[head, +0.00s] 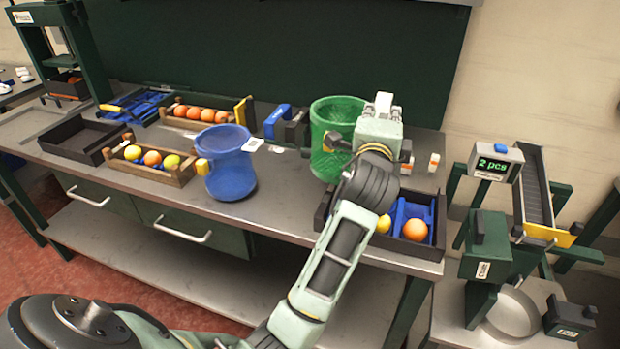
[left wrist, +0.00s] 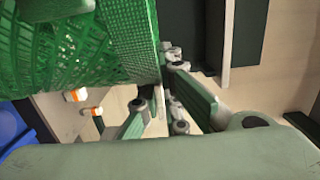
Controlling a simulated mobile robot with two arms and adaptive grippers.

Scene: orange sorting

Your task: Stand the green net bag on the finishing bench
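The green net bag (head: 330,115) is upright with its round mouth open, at the back right of the long bench (head: 275,205). Its mesh (left wrist: 75,45) fills the upper left of the left wrist view. My left gripper (left wrist: 160,108) is at the bag's right side, its fingers close together on a thin edge or tab of the bag. In the head view my left gripper (head: 385,135) covers part of the bag and hides its fingertips. Whether the bag's base touches the bench is hard to tell. My right gripper is not in view.
A black crate with blue dividers and oranges (head: 415,229) stands in front of the bag. Small orange-capped bottles (head: 433,162) are at the right. A scale display (head: 493,165) and chute stand farther right.

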